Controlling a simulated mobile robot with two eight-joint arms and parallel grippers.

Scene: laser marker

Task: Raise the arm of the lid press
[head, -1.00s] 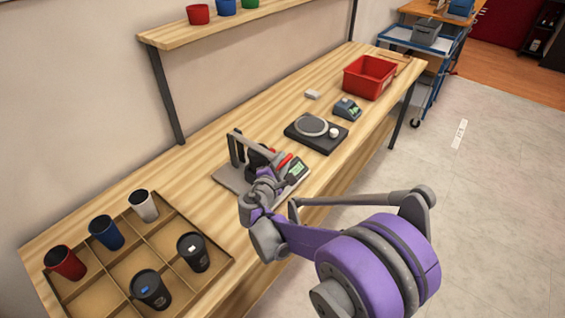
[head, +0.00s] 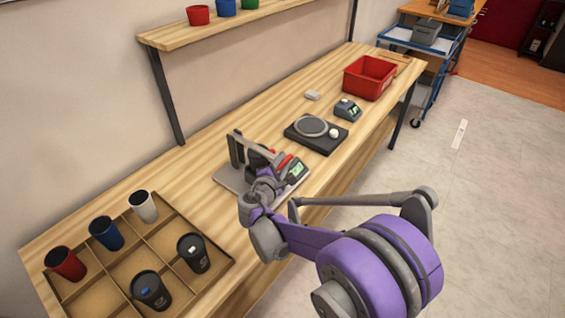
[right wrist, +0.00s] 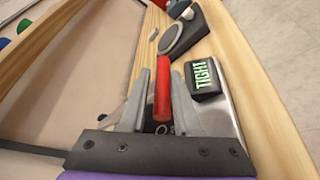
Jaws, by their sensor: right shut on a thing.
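The lid press (head: 232,178) stands on the bench, with a grey base plate, dark upright posts and an arm ending in a red handle (head: 285,161). The arm looks low, sloping down toward the handle. My right gripper (head: 273,173) is at the press's front, partly hiding it. In the right wrist view, my right gripper's fingers (right wrist: 161,88) are shut on the red handle (right wrist: 162,95), one on each side. A small display (right wrist: 203,76) beside it reads "TIGHT". What sits under the press arm is mostly hidden. My left gripper is not in view.
A divided cardboard tray (head: 100,235) with several cups stands left of the press. A dark scale (head: 316,140), a small device (head: 347,109) and a red bin (head: 370,76) stand beyond it. A shelf (head: 225,28) hangs above the bench's back.

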